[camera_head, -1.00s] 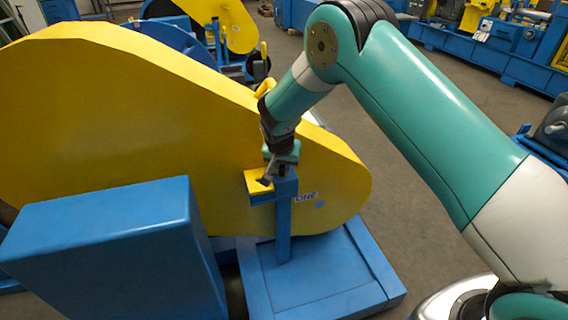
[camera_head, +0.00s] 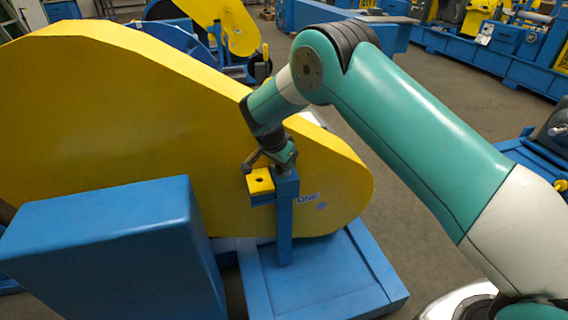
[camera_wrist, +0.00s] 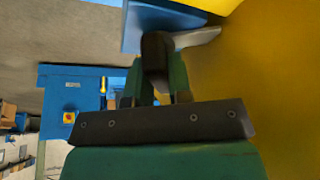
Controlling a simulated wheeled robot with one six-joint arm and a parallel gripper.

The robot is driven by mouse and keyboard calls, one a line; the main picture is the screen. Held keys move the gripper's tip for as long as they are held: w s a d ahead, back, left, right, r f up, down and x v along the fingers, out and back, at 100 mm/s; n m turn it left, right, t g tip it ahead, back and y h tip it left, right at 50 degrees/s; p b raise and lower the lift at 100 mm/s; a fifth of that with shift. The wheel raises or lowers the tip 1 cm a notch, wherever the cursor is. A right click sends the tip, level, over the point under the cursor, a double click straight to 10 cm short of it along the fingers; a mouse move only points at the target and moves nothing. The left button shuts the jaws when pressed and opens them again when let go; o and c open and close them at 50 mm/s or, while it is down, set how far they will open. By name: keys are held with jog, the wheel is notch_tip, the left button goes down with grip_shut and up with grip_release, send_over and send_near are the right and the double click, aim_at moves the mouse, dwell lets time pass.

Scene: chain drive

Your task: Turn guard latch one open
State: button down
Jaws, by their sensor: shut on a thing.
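Guard latch one is at the blue post (camera_head: 285,215) in front of the yellow guard (camera_head: 130,120), beside the "ONE" label (camera_head: 308,197). Its dark handle (camera_head: 249,163) points left, above a small yellow plate (camera_head: 259,182) whose dark hole is uncovered. My gripper (camera_head: 272,157) is at the top of the post, tilted down. In the wrist view my gripper (camera_wrist: 156,78) has its green fingers on both sides of the dark latch grip (camera_wrist: 155,52), shut on it. A grey latch piece (camera_wrist: 198,38) shows beyond. The latch pivot is partly hidden by my gripper.
A large blue box (camera_head: 105,255) stands at the front left. The blue base (camera_head: 320,285) lies under the post. The guard's face is close beside my gripper.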

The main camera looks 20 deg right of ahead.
dwell(0.3)
jog(key=c, duration=1)
grip_release()
jog(key=shift+c, duration=0.2)
jog(key=p+v, duration=0.1)
jog(key=v, duration=1.6)
jog(key=shift+r, duration=0.15)
jog(key=shift+a, duration=0.15)
